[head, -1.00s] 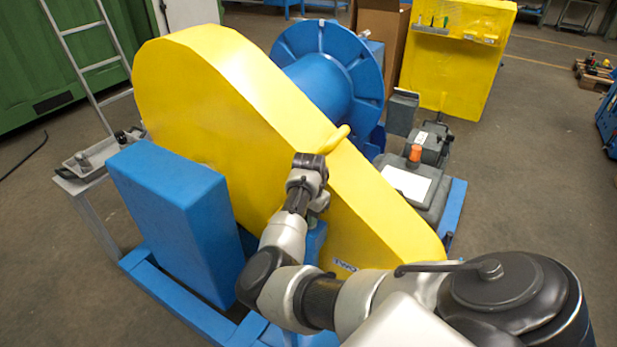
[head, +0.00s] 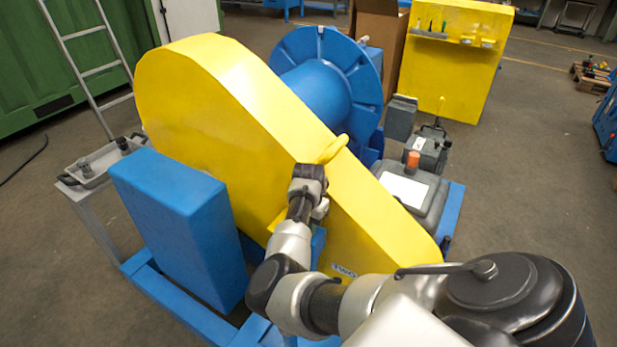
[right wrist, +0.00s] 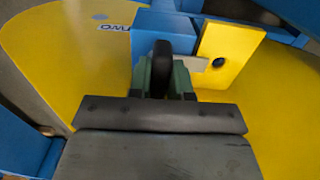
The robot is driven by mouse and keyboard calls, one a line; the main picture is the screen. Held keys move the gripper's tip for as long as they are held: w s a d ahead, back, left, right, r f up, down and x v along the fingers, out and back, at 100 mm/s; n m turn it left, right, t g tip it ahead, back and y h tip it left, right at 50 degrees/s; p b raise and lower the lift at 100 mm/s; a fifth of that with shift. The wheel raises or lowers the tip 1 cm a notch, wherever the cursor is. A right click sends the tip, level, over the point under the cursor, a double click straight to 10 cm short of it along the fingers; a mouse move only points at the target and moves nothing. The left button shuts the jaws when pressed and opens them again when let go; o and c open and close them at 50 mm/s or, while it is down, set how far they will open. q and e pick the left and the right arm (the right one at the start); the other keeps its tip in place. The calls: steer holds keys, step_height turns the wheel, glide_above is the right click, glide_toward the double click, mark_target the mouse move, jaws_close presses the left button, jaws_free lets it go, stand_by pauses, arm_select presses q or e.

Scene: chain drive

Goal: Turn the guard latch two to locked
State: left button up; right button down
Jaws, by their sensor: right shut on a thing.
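The yellow chain guard (head: 230,100) stands in the middle of the head view, with a "TWO" label (head: 343,270) low on its near face. The label also shows, upside down, in the right wrist view (right wrist: 115,27). Beside it there, the black handle of guard latch two (right wrist: 161,62) stands between the greenish fingers of my right gripper (right wrist: 161,78), which is shut on it. A pale latch strip (right wrist: 190,63) runs behind the fingers toward a yellow bracket (right wrist: 222,55) with a dark round hole or stud. In the head view my right wrist hides the latch. My left gripper is out of view.
A blue box (head: 180,225) stands left of my right arm on the blue frame (head: 185,310). A blue drum (head: 325,85) is behind the guard. A grey unit with an orange cap (head: 412,160) is at right. A grey tray (head: 100,165) stands far left.

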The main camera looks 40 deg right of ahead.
steer(key=c, duration=1)
jaws_free()
steer(key=shift+c, duration=0.2)
step_height(320, 180, up, 11)
steer(key=p, duration=0.1)
steer(key=shift+f, duration=0.1)
